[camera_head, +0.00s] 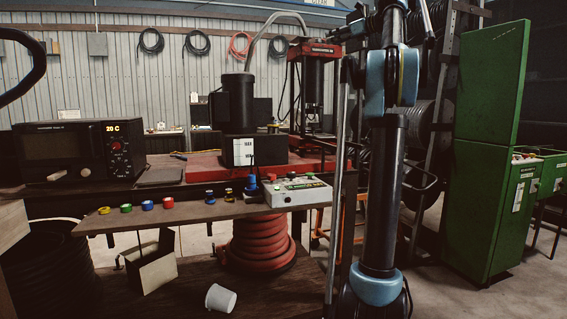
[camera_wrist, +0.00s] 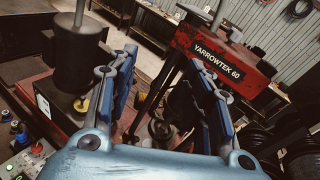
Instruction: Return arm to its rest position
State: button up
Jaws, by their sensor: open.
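My arm (camera_head: 386,190), black with blue joints, stands upright in the right half of the head view. Its upper part rises out of the top of that picture, and I cannot make out the gripper there. In the wrist view my gripper (camera_wrist: 164,78) shows two blue-padded fingers spread apart, with nothing held between them. Beyond the fingers are the red press (camera_wrist: 225,62) marked "YARROWTEK 60" and the black cylindrical unit (camera_wrist: 80,45) at the left. The press (camera_head: 313,50) also shows in the head view, left of my arm.
A wooden shelf (camera_head: 185,214) carries several coloured caps and a white control box (camera_head: 298,190), close left of my arm. A red coil (camera_head: 258,240) and a tipped white cup (camera_head: 221,298) are below. A green cabinet (camera_head: 480,215) stands right, with open floor before it.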

jog(key=s+a+f+n+g+h, duration=0.2)
jog(key=s+a+f+n, duration=0.15)
jog(key=s+f, duration=0.65)
jog(key=s+a+f+n+g+h, duration=0.1)
jog(key=s+a+f+n+g, duration=0.3)
jog(key=f, duration=1)
jog(key=s+a+f+n+g+h, duration=0.1)
jog(key=s+a+f+n+h, duration=0.15)
jog(key=s+f+n, duration=0.55)
jog(key=s+d+f+n+g+h, duration=0.1)
jog(key=s+d+f+n+h, duration=0.1)
jog(key=s+f, duration=0.7)
jog(key=s+d+f+n+h, duration=0.2)
jog(key=s+f, duration=0.8)
jog(key=f, duration=1.1)
jog(key=s+d+f+n+g+h, duration=0.1)
jog(key=s+f+n, duration=0.5)
jog(key=f, duration=0.9)
jog(key=s+d+h, duration=0.1)
jog(key=s, duration=0.2)
jog(key=shift+s+d+g, duration=0.15)
jog(key=shift+d+g, duration=0.15)
jog(key=shift+d, duration=0.05)
jog(key=shift+f, duration=0.1)
jog(key=shift+w+f, duration=0.2)
jog(key=shift+w, duration=0.25)
jog(key=shift+o, duration=0.6)
